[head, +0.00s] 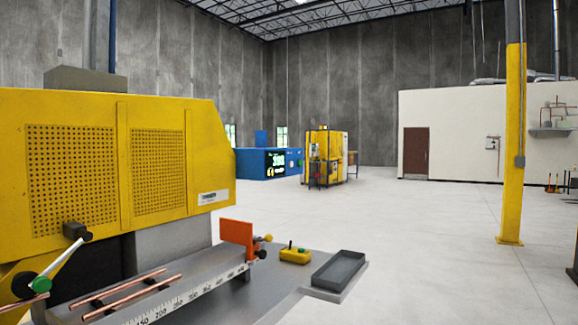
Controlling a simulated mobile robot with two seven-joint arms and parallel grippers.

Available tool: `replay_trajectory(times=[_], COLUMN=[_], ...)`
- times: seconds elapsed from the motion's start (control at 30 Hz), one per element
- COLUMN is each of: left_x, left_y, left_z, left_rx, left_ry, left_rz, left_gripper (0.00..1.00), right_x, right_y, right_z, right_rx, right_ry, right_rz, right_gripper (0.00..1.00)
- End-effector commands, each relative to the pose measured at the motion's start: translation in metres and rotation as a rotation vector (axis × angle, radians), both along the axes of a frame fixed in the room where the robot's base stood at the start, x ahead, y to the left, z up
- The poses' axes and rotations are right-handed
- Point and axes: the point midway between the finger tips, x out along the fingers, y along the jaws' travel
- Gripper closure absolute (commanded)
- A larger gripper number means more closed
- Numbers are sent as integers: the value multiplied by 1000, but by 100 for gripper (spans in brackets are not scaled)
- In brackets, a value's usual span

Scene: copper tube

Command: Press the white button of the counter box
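A blue box (252,164) with a dark display panel and bright digits, which looks like the counter box, shows just right of the yellow machine's edge. The digits are too small to read surely. A small pale round spot (295,163) on its right part may be the white button, but it is too small to be sure. The yellow machine hides the left end of the box. Neither my left nor my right gripper is in view.
A large yellow machine (175,110) fills the left. Copper tubes (130,298) lie by its ruler (195,290). A yellow control box (295,256) and a grey tray (339,268) sit on the bench. A yellow column (514,150) stands at right. Open floor (410,230) lies between.

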Motion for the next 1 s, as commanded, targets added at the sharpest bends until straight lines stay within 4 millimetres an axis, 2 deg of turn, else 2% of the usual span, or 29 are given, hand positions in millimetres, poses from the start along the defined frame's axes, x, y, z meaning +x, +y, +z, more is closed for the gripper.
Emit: replay_trajectory(times=[0.43, 1.0], left_x=[1, 1], left_y=[0, 0], left_z=[1, 1], left_rx=[0, 0], left_ry=[-3, -3], left_rz=[0, 0], left_gripper=[46, 93], right_x=[2, -3], right_y=[0, 0], right_z=[1, -2], right_rx=[1, 0], right_ry=[-4, 7], right_rz=[-1, -1], right_gripper=[100, 100])
